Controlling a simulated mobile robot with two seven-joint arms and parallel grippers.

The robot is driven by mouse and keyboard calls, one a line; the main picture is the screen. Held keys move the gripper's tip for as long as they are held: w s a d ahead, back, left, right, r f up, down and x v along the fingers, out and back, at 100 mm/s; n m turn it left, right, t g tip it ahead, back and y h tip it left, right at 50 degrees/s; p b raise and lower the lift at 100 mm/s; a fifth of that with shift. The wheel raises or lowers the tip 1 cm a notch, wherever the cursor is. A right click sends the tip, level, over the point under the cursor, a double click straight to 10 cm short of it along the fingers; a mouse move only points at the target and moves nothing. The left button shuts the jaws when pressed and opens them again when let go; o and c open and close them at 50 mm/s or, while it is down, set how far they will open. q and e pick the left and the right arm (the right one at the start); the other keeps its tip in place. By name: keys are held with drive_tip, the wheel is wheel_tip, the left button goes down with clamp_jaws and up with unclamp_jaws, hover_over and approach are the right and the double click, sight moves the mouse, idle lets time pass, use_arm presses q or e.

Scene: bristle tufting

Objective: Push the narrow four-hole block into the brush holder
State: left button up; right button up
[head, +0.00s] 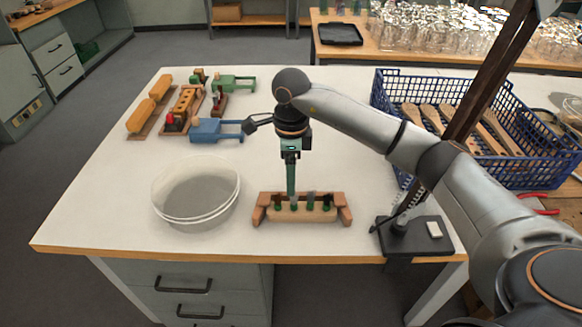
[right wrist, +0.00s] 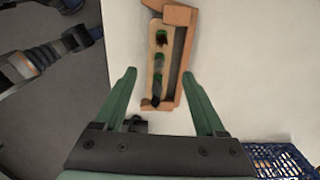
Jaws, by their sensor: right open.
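The brush holder (head: 346,216) is an orange-brown wooden frame near the table's front edge, with an arm at each end. The pale narrow block (head: 276,214) with dark and green tufts in its holes lies at the holder's open front. My right gripper (head: 291,191) points down over the holder. Its green fingers (right wrist: 159,75) are apart and empty. My left gripper is not seen.
A clear round tub (head: 196,220) stands left of the holder. A dark stand base (head: 412,238) is to the right, with a blue crate (head: 530,172) of wooden brushes behind it. Several coloured wooden pieces lie at the back left, including a blue one (head: 216,131).

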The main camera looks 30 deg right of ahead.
sight(291, 204)
wheel_tip(291, 204, down, 11)
drive_tip(key=shift+r, duration=0.1)
idle(0.3)
clamp_jaws()
idle(0.5)
